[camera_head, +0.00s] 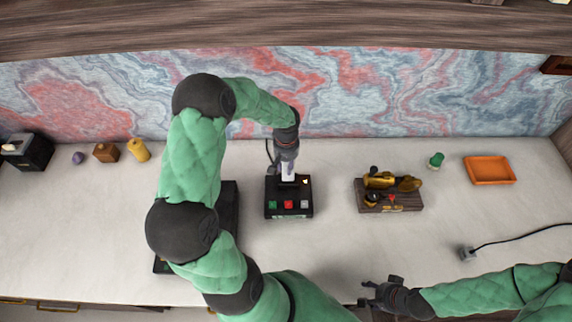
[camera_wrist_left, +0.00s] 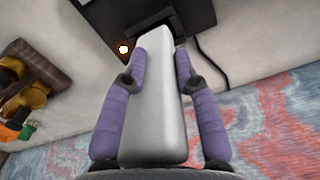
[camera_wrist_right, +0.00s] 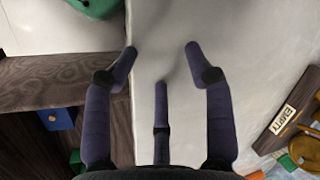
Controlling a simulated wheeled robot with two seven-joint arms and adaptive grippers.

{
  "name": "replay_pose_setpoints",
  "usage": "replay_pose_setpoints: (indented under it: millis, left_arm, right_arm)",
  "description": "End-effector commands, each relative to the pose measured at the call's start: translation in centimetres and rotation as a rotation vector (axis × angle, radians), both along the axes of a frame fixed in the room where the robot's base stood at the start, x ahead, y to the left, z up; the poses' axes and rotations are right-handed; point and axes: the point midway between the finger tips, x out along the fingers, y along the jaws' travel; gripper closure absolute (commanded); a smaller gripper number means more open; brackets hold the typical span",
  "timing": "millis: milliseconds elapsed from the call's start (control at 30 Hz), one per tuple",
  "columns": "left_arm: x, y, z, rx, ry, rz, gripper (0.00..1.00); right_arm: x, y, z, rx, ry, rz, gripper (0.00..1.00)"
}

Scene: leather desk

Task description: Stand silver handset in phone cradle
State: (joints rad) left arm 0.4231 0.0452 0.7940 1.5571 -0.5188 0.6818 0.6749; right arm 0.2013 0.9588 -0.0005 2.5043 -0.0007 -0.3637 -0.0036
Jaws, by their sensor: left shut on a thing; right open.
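The silver handset (camera_head: 288,173) is held upright by my left gripper (camera_head: 287,160) at the back part of the black phone cradle (camera_head: 275,190). In the left wrist view, the handset (camera_wrist_left: 158,110) lies between the purple fingers (camera_wrist_left: 161,55), and its far end meets the dark cradle (camera_wrist_left: 198,14). I cannot tell how deep the end sits in the cradle. Green, red and grey buttons show on the cradle's front. My right gripper (camera_head: 382,293) is open and empty near the desk's front edge; its spread fingers (camera_wrist_right: 163,52) show in the right wrist view.
A wooden stand with brass parts (camera_head: 415,203) is right of the cradle. Farther right are a green object (camera_head: 436,160), an orange tray (camera_head: 490,170) and a cable plug (camera_head: 467,253). A dark flat object (camera_head: 230,205) is partly behind my left arm. Small items stand far left.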

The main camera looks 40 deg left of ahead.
Motion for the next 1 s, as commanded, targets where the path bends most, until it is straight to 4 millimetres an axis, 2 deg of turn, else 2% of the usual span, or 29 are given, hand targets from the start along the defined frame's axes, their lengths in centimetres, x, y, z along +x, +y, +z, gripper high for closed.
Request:
replay_pose_setpoints:
  millis: [467, 1000]
  left_arm:
    - [0.0, 0.0, -1.2, 0.001, -0.001, 0.000, 1.00]
    - [0.0, 0.0, -2.4, 0.001, -0.001, 0.000, 1.00]
  right_arm:
    - [-0.7, 0.2, -1.4, 0.003, 0.018, 0.000, 0.56]
    - [-0.2, 0.1, -2.2, 0.001, 0.006, -0.001, 0.56]
